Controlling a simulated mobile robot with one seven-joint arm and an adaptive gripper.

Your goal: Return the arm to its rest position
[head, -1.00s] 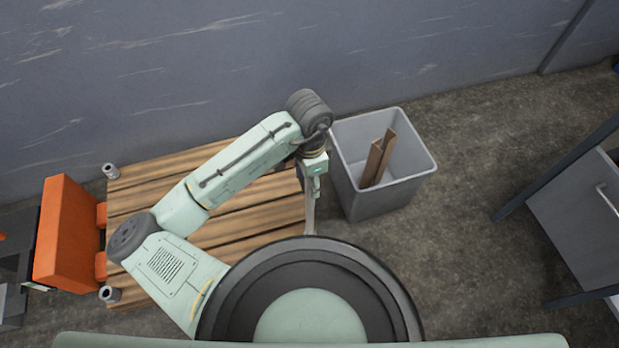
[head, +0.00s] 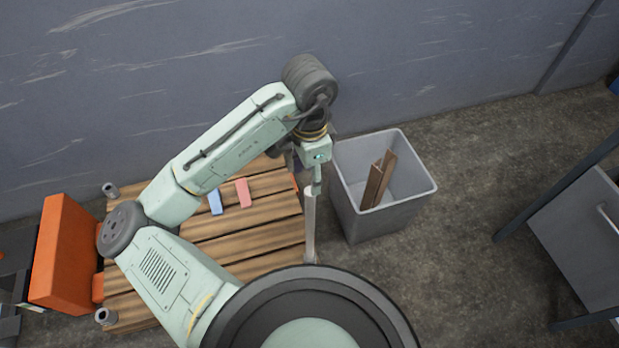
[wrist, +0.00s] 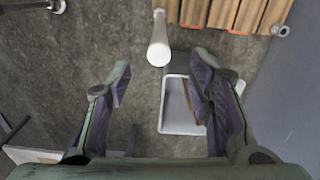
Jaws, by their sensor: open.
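My arm spans the left and middle of the head view, raised above the slatted wooden platform (head: 265,237) with its elbow bent. My gripper (wrist: 162,82) is open in the wrist view, its two fingers wide apart with nothing between the pads. In the head view it is mostly hidden behind the wrist at the arm's far end. Beyond the fingers, the wrist view shows the floor, the grey bin (wrist: 174,105) and a pale upright post (wrist: 158,48).
The bin (head: 349,213), holding brown wooden pieces (head: 376,180), stands right of the platform. A blue block (head: 215,202) and a pink block (head: 243,193) lie on the slats. The post (head: 310,222) rises by the platform's right edge. An orange part (head: 62,255) is at left; grey drawers (head: 580,235) are at right.

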